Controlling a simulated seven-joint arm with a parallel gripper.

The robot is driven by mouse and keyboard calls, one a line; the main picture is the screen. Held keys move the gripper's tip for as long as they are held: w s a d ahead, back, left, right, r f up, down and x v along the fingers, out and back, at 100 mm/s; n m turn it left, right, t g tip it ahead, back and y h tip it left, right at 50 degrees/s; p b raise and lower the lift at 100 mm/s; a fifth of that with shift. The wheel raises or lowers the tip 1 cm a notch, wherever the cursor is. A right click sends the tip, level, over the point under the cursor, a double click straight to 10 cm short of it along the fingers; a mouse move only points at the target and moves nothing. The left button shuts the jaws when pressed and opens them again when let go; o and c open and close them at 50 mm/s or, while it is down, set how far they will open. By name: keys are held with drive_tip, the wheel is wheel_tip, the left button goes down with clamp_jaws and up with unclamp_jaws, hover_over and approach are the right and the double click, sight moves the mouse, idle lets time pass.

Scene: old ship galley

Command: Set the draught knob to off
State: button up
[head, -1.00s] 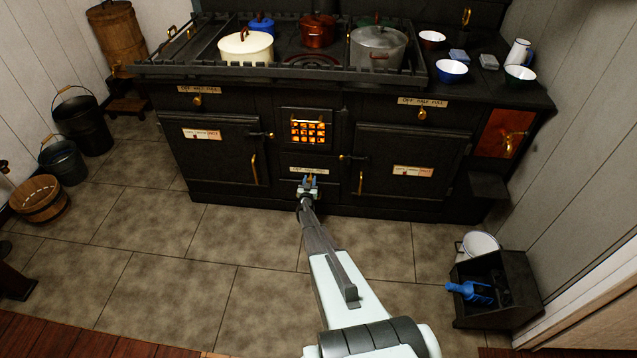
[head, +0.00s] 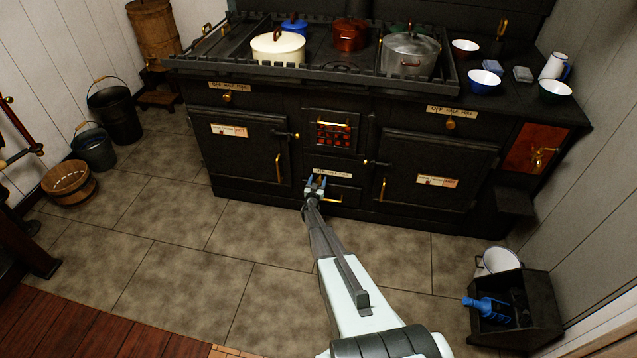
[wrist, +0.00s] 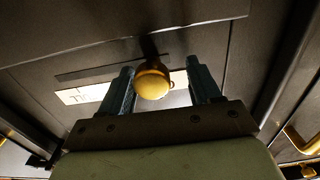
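The left finger is close to the knob; a clear gap shows at the right finger. In the head view my gripper (head: 316,181) is at the low middle panel of the stove, under a pale off/half/full label (head: 333,173), and hides the knob. The label is partly covered in the wrist view, so the knob's setting cannot be read.
The firebox grate (head: 334,134) glows dim red above my gripper. Oven doors with brass handles (head: 278,167) flank it. Two similar brass knobs, left (head: 227,97) and right (head: 450,125), sit higher up. A dark box (head: 515,308) stands at the right; the tiled floor in front is clear.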

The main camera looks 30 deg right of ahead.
drive_tip(key=shift+s, duration=0.15)
drive_tip(key=v, duration=1.3)
drive_tip(key=shift+s+a, duration=0.25)
drive_tip(key=shift+a, duration=0.05)
